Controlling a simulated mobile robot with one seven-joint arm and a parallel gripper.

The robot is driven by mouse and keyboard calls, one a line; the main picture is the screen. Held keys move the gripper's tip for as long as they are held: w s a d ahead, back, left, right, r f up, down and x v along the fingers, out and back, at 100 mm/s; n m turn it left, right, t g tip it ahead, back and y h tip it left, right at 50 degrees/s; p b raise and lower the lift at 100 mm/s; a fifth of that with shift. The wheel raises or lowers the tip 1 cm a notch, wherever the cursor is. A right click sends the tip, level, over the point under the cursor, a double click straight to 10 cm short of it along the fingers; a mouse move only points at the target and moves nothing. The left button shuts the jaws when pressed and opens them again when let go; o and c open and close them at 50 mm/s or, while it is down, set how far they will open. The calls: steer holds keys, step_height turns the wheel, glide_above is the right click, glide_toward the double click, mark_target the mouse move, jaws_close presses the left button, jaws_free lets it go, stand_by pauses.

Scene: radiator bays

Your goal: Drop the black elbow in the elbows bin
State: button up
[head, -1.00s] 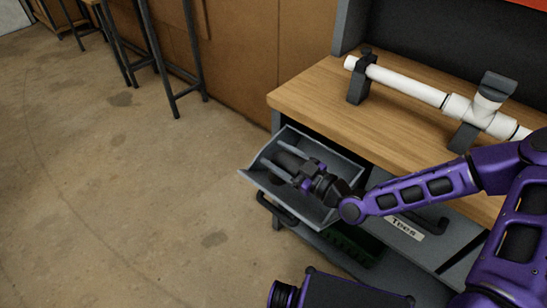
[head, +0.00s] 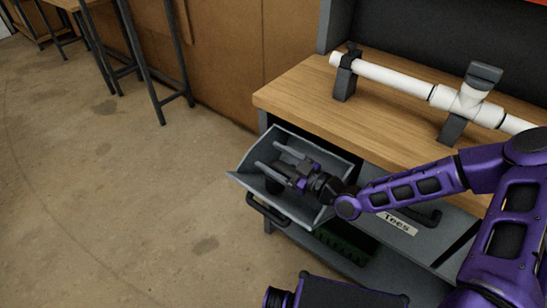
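A grey bin (head: 325,217) is tipped open at the left end of the workbench's front, with its own label out of view. My gripper (head: 268,158) reaches into the mouth of this bin from the right, its two grey fingers spread apart with nothing between them. A dark piece, which looks like the black elbow (head: 272,186), shows below the fingers inside the bin. It is small and partly hidden by my gripper, so its exact pose cannot be told.
A closed bin labelled "Tees" (head: 397,224) is to the right. A white pipe with a tee (head: 400,80) lies in dark holders on the wooden worktop (head: 300,98). A green crate (head: 343,243) sits below. A dark-legged stool (head: 160,75) stands behind; the floor left is clear.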

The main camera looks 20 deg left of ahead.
steer(key=shift+o, duration=1.2)
step_height(320, 180, up, 10)
steer(key=p, duration=0.2)
